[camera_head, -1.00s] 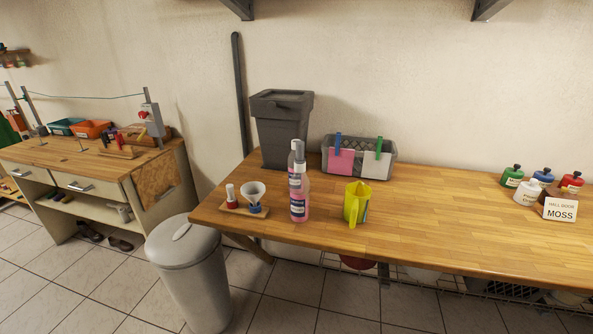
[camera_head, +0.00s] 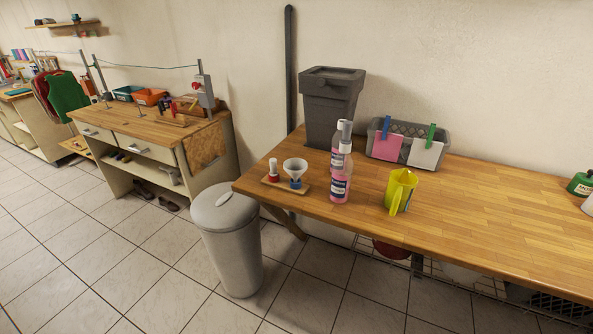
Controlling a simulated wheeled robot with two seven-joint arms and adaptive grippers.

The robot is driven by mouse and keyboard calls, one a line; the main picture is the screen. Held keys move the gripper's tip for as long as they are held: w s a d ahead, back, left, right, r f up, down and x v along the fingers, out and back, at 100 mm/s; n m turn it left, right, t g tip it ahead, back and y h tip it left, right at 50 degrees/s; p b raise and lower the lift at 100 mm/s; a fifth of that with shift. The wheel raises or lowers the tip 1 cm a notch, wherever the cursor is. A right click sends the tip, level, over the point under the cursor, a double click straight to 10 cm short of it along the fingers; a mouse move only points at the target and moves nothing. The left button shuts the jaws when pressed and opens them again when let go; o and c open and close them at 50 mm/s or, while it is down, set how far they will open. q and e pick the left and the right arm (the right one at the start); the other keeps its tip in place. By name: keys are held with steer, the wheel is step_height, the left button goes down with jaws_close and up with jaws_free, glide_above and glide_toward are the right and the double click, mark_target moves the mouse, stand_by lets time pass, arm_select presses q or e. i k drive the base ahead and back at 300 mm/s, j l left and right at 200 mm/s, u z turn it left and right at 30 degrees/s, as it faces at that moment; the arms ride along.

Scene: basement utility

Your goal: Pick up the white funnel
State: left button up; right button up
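The white funnel (camera_head: 295,166) stands wide end up on a small wooden board (camera_head: 273,185) near the left end of the long wooden bench. A blue piece (camera_head: 296,184) is at its narrow lower end. A small white bottle with a red base (camera_head: 273,170) stands beside it on the left of the same board. Neither of my grippers shows in the head view.
Two pink-filled bottles (camera_head: 341,180) stand just right of the funnel, with a yellow jug (camera_head: 401,188) farther right. A dark grey bin (camera_head: 331,108) and a grey basket (camera_head: 406,138) stand behind. A grey trash can (camera_head: 228,240) stands on the floor by the bench (camera_head: 480,200). Tiled floor at left is open.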

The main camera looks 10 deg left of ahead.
mark_target(295, 167)
steer(key=i+l+u, duration=0.5)
steer(key=u, duration=0.2)
